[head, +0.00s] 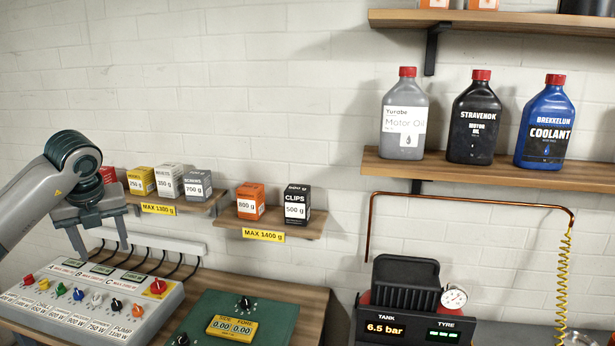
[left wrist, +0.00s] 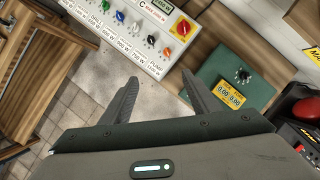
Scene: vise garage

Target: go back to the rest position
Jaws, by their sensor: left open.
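My left gripper (head: 103,246) hangs at the left of the head view, with its two fingers spread and nothing between them. It is in front of the small left shelf and above the switch panel. In the left wrist view the fingers of my left gripper (left wrist: 160,95) are apart, with bare floor between them. My right gripper is in neither view.
The switch panel (head: 60,318) and a green box with a yellow display (head: 232,328) sit on the wooden bench. Two small shelves carry boxes (head: 250,200). Bottles (head: 474,120) stand on a shelf at right. A compressor (head: 405,290) stands below.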

